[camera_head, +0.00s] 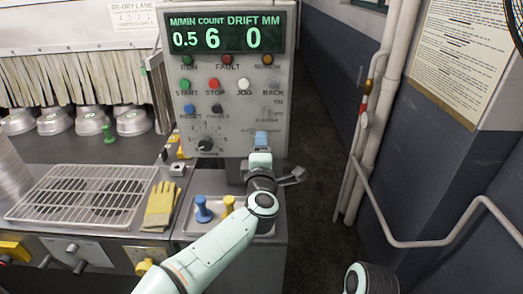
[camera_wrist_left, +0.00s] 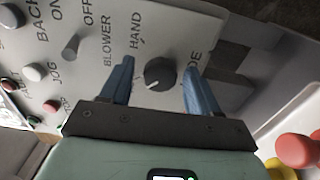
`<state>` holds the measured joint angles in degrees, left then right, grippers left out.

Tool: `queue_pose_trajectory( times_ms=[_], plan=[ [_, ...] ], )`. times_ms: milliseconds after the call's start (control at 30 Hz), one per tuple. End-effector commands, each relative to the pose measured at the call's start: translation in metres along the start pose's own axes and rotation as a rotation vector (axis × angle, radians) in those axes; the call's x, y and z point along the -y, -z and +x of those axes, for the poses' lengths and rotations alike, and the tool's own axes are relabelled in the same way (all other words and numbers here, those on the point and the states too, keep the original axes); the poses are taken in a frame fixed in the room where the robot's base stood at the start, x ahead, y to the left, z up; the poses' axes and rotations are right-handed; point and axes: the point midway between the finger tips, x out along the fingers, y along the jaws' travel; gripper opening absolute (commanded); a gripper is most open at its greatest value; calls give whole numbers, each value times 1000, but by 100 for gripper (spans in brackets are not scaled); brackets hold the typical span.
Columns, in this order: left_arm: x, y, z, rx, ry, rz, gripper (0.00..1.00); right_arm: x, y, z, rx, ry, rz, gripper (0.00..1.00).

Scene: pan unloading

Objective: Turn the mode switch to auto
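The mode switch, a round black knob (camera_wrist_left: 160,75), shows in the left wrist view on the grey panel. The word HAND is printed beside it, and MODE is partly covered by a finger. Its white mark points to the picture's lower left, away from HAND; no label is visible there. My left gripper (camera_wrist_left: 157,68) is open, one blue finger on each side of the knob, with a gap visible on both sides. In the head view my left gripper (camera_head: 261,141) is at the panel's lower right and hides the knob. My right gripper is not in view.
The control panel (camera_head: 228,75) has displays, buttons and a dial (camera_head: 207,144). Below it a small tray (camera_head: 187,229) holds blue and yellow pegs. A yellow glove (camera_head: 161,206) and wire rack (camera_head: 85,194) lie left. A pipe rail (camera_head: 430,243) runs along the right wall.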

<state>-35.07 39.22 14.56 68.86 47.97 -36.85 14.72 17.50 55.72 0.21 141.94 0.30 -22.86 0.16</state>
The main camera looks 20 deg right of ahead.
Motion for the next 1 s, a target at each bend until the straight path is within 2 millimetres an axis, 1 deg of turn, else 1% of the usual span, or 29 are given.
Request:
queue_pose_trajectory(
  times_ms=[300, 367, 467, 567, 800, 900, 1000],
  plan=[
    [0, 0, -1, 1, 0, 2, 64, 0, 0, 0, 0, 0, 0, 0],
    [0, 0, -3, 1, 0, 2, 64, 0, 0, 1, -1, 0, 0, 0],
    [0, 0, -12, 1, 0, 3, 64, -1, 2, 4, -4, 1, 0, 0],
    [1, 0, -28, 2, -1, 4, 64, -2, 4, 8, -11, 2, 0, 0],
    [1, 0, -80, 3, -1, 3, 64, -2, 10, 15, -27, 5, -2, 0],
    [0, 0, -100, 2, -1, 2, 64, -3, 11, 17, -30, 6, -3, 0],
    [0, 0, -116, 2, -2, 2, 64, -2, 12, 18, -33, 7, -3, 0]
  ],
)
